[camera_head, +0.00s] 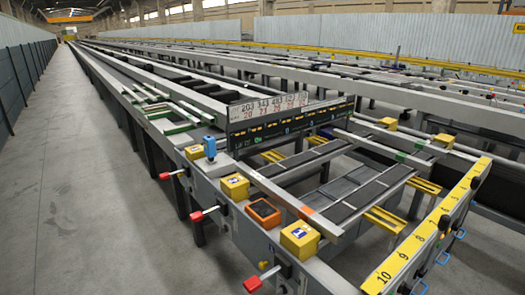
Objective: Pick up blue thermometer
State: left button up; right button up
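A small upright blue object (209,147) with a lighter base, which looks like the blue thermometer, stands on the near edge of the runout table (222,195), left of the picture's middle. It is small in view, so its details cannot be made out. Neither of my grippers shows in the head view.
Yellow boxes (235,187) (299,240) and an orange box with a dark top (263,213) sit along the same edge. Levers with red knobs (252,284) stick out toward the aisle. A sign board (280,122) stands behind the blue object. The grey floor (85,190) at left is clear.

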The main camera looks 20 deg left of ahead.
aim_at(209, 143)
jog(key=i+j+z, duration=0.1)
jog(key=j+z, duration=0.4)
jog(key=i+j+z, duration=0.1)
jog(key=j+z, duration=0.7)
jog(key=z, duration=0.15)
